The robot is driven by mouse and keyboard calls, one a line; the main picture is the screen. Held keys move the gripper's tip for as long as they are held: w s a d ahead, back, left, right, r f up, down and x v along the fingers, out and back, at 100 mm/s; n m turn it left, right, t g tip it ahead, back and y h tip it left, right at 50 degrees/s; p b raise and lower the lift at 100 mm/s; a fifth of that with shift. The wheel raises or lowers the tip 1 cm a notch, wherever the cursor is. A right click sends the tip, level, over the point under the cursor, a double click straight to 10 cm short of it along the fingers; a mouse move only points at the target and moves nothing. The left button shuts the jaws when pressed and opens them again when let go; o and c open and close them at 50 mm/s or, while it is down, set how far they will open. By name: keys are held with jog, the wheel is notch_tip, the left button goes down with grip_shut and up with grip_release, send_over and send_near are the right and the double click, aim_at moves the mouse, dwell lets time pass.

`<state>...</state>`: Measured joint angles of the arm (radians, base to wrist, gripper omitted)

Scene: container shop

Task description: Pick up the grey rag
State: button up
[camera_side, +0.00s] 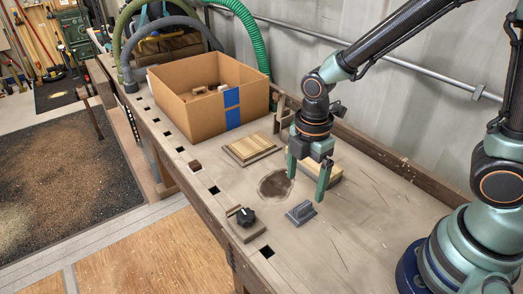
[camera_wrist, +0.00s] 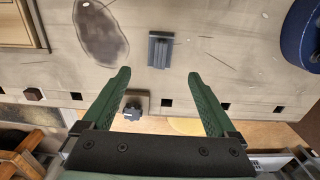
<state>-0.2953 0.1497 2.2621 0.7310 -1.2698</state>
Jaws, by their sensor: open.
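The grey rag (camera_side: 301,213) is a small dark grey piece with a raised ridge along its middle, lying on the workbench. In the wrist view the rag (camera_wrist: 160,50) shows a little above the line of the fingertips and sideways between them. My gripper (camera_side: 307,184) points down above the bench, open and empty. In the side view its right finger is close behind the rag. Both fingers also show in the wrist view (camera_wrist: 159,74), spread wide. I cannot tell the exact height of the fingertips above the bench.
A dark stain (camera_side: 275,185) marks the bench beside the rag. A black knob on a wooden block (camera_side: 246,222) stands near the front edge. A slatted wooden piece (camera_side: 249,149) and a cardboard box (camera_side: 202,108) are farther back. Bare bench (camera_side: 375,215) lies to the right.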

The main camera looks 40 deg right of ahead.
aim_at(303, 205)
jog(key=shift+d+f, duration=0.15)
jog(key=shift+f, duration=4.35)
jog(key=c, duration=1.4)
